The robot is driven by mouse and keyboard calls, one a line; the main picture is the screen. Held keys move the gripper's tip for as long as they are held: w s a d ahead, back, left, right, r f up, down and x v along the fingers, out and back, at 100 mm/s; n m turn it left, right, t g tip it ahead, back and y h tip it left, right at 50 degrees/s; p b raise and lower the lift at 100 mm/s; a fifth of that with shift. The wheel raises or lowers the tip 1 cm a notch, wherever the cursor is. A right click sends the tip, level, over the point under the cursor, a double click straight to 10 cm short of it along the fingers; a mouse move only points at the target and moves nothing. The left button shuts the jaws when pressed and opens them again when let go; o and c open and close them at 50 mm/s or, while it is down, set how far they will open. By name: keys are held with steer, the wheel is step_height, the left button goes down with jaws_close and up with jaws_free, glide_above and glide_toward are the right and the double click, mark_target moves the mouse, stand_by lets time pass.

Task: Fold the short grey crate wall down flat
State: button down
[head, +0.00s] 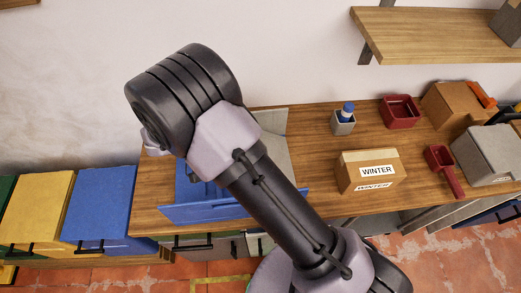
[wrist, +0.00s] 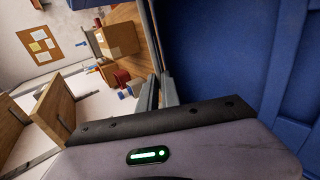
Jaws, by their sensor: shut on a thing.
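The blue crate (head: 180,212) stands on the wooden bench in the head view, partly behind my arm. My gripper (wrist: 160,92) is shut on the grey wall's edge. My arm hides the gripper in the head view.
A cardboard box marked WINTER (head: 368,170) stands on the bench (head: 310,150) to the right. Behind it are a small pot with a blue-capped bottle (head: 343,122) and a red bin (head: 400,112). A wooden shelf (head: 430,35) hangs above. Bench surface is bare between the wall and the box.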

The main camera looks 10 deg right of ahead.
steer(key=shift+h, duration=0.6)
steer(key=f, duration=0.1)
steer(key=a+f+b, duration=0.1)
steer(key=f, duration=0.1)
steer(key=a+f, duration=0.1)
steer(key=f, duration=0.1)
steer(key=shift+s+a+f, duration=0.1)
steer(key=shift+f, duration=0.05)
steer(key=shift+a+f+h+b, duration=0.15)
steer(key=shift+f+h+b, duration=0.25)
steer(key=shift+f+h, duration=0.2)
steer(key=c, duration=1.8)
jaws_free()
steer(key=shift+a, duration=0.1)
steer(key=p+v, duration=0.3)
steer(key=v, duration=1.3)
steer(key=shift+r, duration=0.15)
steer(key=shift+s+a+r, duration=0.1)
steer(key=shift+a+r, duration=0.05)
steer(key=shift+a, duration=0.4)
